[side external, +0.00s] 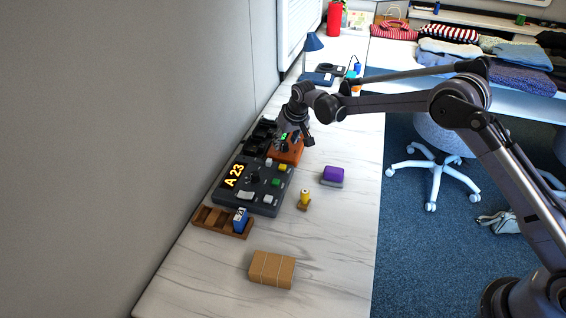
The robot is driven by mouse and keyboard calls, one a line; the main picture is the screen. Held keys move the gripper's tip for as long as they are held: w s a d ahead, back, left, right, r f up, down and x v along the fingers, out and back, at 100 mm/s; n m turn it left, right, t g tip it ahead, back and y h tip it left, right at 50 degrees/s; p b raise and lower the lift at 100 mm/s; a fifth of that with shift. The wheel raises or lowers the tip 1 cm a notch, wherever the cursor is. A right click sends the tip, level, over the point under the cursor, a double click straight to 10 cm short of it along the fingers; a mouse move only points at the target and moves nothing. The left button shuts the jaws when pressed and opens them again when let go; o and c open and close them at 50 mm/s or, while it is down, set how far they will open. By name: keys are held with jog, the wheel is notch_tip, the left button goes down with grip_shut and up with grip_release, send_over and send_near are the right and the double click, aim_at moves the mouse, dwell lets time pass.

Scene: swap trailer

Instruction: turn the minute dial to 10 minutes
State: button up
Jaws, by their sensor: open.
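An orange-brown box (292,154) with a small green lit display (284,136) stands on the marble counter, behind the dark panel. My gripper (291,143) points down right over this box, fingers apart. The fingers cover much of the box top, so I cannot make out a minute dial or its setting there. I cannot tell whether the fingers touch anything. A dark panel (228,199) with a yellow "A 23" readout (234,175) sits in front; it bears a black knob (254,177) and several white, yellow and green buttons.
A black tray (262,134) stands left of the box. A wooden tray (211,217) with a blue item (240,220), a tan carton (272,269), a yellow-topped stamp (305,198) and a purple block (333,174) lie around. A blue lamp (312,43) stands behind.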

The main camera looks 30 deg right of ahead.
jog(key=shift+w+f, duration=0.2)
jog(key=shift+f, duration=0.25)
grip_shut()
jog(key=shift+m, duration=0.4)
jog(key=m+h, duration=0.1)
jog(key=m, duration=0.1)
jog(key=m+h, duration=0.1)
jog(key=m, duration=0.2)
jog(key=shift+a+m+g, duration=0.2)
jog(key=shift+m+g, duration=0.1)
jog(key=m+h, duration=0.1)
jog(key=m, duration=0.1)
jog(key=m+g+h, duration=0.1)
jog(key=m, duration=0.2)
jog(key=shift+w+g, duration=0.15)
jog(key=shift+g, duration=0.15)
jog(key=shift+m, duration=0.4)
